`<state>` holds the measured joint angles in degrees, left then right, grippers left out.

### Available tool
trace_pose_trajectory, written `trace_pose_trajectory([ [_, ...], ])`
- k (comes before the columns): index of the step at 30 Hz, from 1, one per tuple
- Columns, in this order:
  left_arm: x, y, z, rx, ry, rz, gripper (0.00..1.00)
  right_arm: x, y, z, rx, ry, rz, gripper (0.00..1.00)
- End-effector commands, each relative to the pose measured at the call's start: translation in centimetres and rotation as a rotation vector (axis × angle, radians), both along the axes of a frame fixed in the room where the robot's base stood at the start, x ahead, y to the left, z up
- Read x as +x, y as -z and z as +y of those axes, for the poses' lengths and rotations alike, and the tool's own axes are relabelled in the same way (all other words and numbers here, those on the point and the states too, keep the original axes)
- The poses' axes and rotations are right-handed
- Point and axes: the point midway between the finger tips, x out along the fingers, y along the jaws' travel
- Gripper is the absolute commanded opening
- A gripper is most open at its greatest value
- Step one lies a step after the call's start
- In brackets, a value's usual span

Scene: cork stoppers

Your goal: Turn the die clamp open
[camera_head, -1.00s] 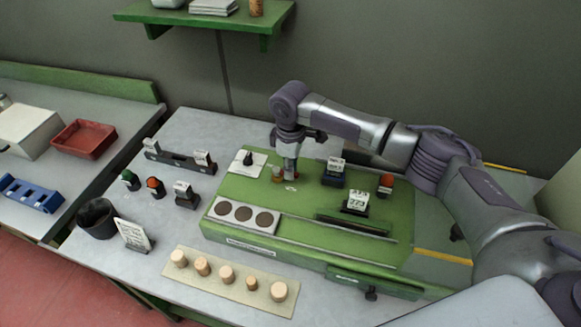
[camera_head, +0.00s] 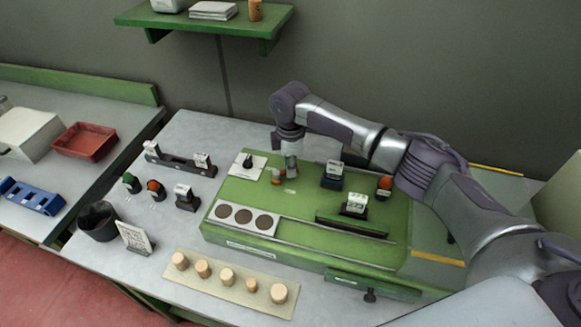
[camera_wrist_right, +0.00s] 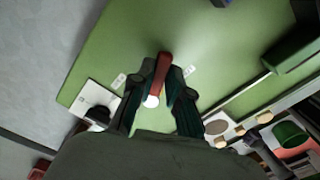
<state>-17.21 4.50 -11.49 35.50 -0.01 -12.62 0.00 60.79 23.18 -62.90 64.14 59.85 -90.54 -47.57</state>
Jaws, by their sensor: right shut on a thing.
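The die clamp's red lever (camera_wrist_right: 162,72) shows in the right wrist view between my right gripper's fingers, with a pale round end by the fingertips. My right gripper (camera_wrist_right: 158,100) is shut on this lever. The gripper hides most of the clamp there. Two small pale labels (camera_wrist_right: 118,80) lie on the green surface, one on each side of the lever. My left gripper is not in view.
A white plate with a black knob (camera_head: 247,161) lies left of the clamp. A dark stamp block (camera_head: 332,178) and an orange button (camera_head: 384,184) stand to its right. A plate with three dark discs (camera_head: 246,232) and a strip of corks (camera_head: 205,284) lie in front.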

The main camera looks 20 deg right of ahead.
Motion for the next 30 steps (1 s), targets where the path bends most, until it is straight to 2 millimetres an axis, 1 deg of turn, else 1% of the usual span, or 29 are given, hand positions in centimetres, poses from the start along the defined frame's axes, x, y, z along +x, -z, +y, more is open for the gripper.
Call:
trace_pose_trajectory([
  [8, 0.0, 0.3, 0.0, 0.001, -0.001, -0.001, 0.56, 1.1, 0.1, 0.1, 0.001, -0.261, -0.001, 0.00],
  [21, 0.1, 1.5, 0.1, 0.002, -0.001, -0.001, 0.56, 2.6, 0.1, 0.6, 0.002, -0.679, -0.002, 0.00],
  [30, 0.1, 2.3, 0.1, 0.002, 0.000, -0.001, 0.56, 3.3, 0.1, 1.2, 0.002, -0.927, -0.003, 0.00],
])
